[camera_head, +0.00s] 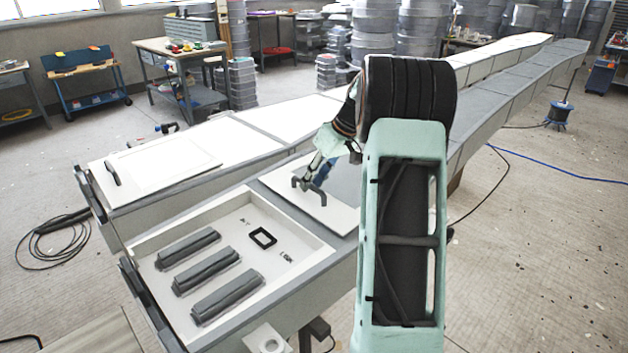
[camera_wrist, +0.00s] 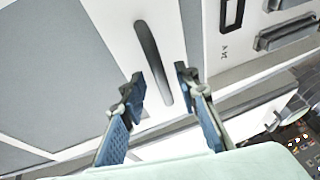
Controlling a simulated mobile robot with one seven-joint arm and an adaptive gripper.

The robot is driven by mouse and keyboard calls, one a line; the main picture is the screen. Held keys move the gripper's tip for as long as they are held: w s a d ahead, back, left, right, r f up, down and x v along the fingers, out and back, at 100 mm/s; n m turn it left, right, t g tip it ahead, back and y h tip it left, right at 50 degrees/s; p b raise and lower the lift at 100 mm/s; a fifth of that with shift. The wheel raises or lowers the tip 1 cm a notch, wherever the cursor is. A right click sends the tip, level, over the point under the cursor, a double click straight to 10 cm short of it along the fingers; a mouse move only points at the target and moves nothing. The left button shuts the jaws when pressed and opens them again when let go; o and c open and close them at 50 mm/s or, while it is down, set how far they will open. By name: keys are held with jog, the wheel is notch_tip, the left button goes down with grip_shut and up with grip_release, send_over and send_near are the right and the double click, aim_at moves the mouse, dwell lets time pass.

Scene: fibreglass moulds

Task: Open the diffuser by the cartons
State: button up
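A white panel with a dark bar handle (camera_head: 317,196) lies on the near long grey mould (camera_head: 345,262), beside an open white recess (camera_head: 215,225). I take this panel to be the diffuser. In the wrist view, the dark handle (camera_wrist: 149,52) runs lengthwise up the white panel (camera_wrist: 110,22). My gripper (camera_wrist: 160,77) is open, one blue-padded finger on either side of the handle's lower part. The fingers look apart from the bar; their exact height over it is unclear. In the head view my gripper (camera_head: 309,182) is at the handle. I cannot make out cartons for certain.
The recess holds three grey ribbed blocks (camera_head: 207,271) and a black square frame (camera_head: 263,238). A second long mould (camera_head: 190,190) runs alongside, with a white framed panel and black handle (camera_head: 112,172). Stacked grey tubs (camera_head: 240,82) stand behind. Black cable (camera_head: 60,240) lies on the floor.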

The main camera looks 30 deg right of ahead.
jog(key=v, duration=1.2)
jog(key=shift+w, duration=0.1)
